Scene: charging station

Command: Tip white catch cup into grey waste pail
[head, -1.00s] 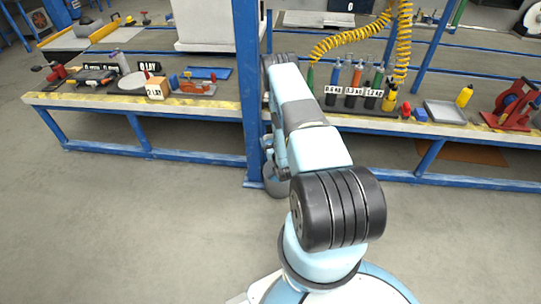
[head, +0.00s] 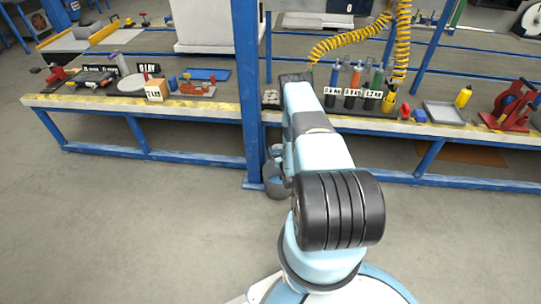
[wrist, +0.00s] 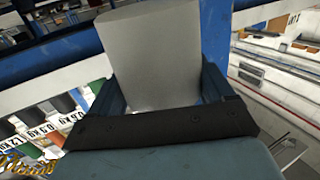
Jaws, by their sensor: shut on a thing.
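The white catch cup (wrist: 155,55) fills the middle of the wrist view, looking pale grey in shade. My gripper (wrist: 160,85) is shut on it, with a blue finger on each side. The bench labels stand upside down in this view, so my wrist is rolled well over; the cup's inside and contents are hidden. The grey waste pail (head: 274,184) stands on the floor by the blue post in the head view, partly covered by my arm. My gripper and the cup are not clear in the head view, so the gap between cup and pail cannot be told.
A blue post (head: 247,90) rises just left of the pail. The workbench edge (head: 190,104) runs behind it, carrying labelled cylinders (head: 352,90), a grey tray (head: 443,112) and a yellow bottle (head: 463,97). The floor in front is clear.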

